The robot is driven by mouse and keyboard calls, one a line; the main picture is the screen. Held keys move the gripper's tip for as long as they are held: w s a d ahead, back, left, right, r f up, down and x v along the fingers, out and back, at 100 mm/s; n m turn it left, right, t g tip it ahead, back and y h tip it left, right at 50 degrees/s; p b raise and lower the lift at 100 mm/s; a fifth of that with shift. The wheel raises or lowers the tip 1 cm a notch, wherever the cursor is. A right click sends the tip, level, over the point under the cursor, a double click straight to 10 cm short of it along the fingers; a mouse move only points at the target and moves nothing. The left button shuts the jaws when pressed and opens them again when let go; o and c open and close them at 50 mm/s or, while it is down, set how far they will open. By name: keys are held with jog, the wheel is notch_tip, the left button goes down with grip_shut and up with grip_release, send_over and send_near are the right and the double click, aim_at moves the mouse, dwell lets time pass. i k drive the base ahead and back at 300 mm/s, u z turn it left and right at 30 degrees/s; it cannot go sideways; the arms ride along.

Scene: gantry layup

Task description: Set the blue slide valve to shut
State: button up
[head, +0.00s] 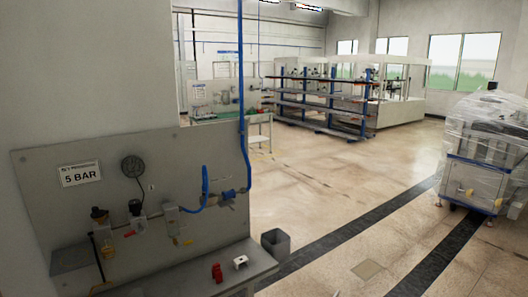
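A small blue fitting (228,195), which looks like the blue slide valve, sits at the right end of the air line on the grey wall panel (60,225). A blue hose (205,182) loops up just left of it, and a blue pipe (242,100) comes down from the ceiling to its right side. The fitting is too small for me to tell whether its slide is open or shut. My gripper is not in view.
The panel carries a "5 BAR" sign (80,174), a round gauge (132,167) and filter units. A red part (217,272) and a pale part (240,262) lie on the ledge below. A grey bin (276,244) stands beside it.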

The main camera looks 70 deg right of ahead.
aim_at(232, 194)
jog(key=z, duration=2.05)
